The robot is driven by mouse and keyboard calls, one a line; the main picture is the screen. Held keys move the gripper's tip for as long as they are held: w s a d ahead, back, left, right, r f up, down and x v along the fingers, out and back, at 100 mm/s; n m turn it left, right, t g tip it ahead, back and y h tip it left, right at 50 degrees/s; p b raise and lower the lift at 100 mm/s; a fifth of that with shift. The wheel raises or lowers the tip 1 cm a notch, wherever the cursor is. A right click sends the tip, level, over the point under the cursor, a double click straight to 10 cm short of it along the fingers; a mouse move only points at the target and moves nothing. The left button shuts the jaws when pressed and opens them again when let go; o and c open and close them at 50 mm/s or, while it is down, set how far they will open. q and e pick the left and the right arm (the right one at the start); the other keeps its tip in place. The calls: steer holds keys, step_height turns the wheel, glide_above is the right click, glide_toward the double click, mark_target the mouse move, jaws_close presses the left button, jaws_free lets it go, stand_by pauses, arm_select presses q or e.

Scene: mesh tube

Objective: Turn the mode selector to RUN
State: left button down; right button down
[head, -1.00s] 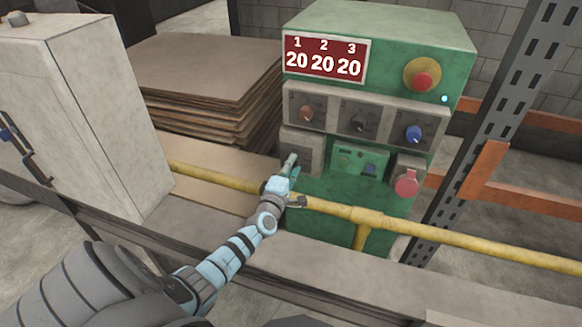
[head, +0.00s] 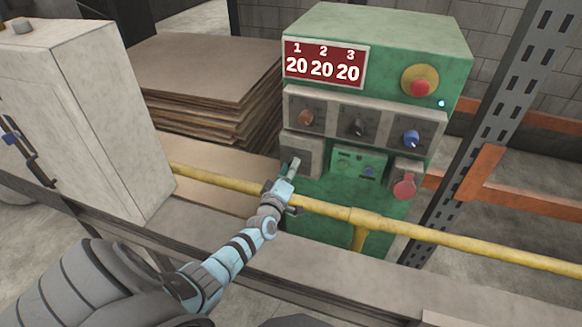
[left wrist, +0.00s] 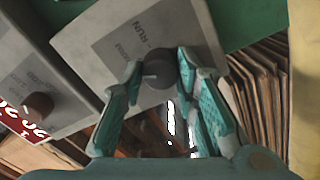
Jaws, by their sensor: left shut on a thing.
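The mode selector (left wrist: 158,68) is a dark round knob on a grey plate (left wrist: 95,40) in the left wrist view. A pale mark shows on the knob. The word RUN is printed on the plate, with another label beside it that is hard to read. My left gripper (left wrist: 160,76) has its teal-padded fingers on either side of the knob and is shut on it. In the head view my left gripper (head: 293,166) reaches the grey plate at the lower left of the green machine (head: 350,205) and hides the knob. My right gripper is not in view.
Three knobs sit in a row above: orange (head: 306,117), black (head: 356,127) and blue (head: 411,138). A yellow rail (head: 400,224) crosses in front, under my left arm.

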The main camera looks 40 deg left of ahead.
arm_select(q)
steer(key=m+p, duration=0.3)
steer(key=m, duration=0.9)
steer(key=shift+p, duration=0.3)
steer(key=shift+m, duration=0.3)
steer(key=c, duration=1.2)
jaws_free()
steer(key=shift+c, duration=0.2)
steer(key=shift+s, duration=0.1)
steer(key=v, duration=1.2)
